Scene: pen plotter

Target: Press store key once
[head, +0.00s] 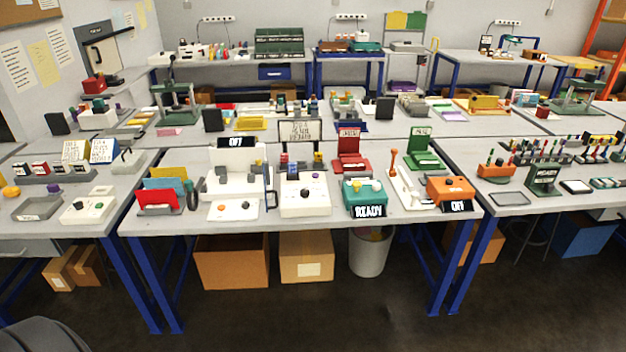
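No key marked store can be made out at this size. On the middle front table (270,225) is a white device (303,198) with dark knobs and small buttons, and upright coloured parts behind it. To its left is a white machine (222,180) under a black sign (236,142) that seems to read OFF, with a white panel (235,209) bearing an orange button in front. To its right is a teal box (364,193) with a light button on top and a READY sign (369,211). I cannot tell which belongs to the plotter. Neither gripper is in view.
An orange box (450,189) with an OFF sign (458,207) stands at the table's right front corner. Coloured folders (160,198) stand at its left. Cardboard boxes (232,264) and a grey bin (370,256) sit below. Dark floor (300,318) in front is open.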

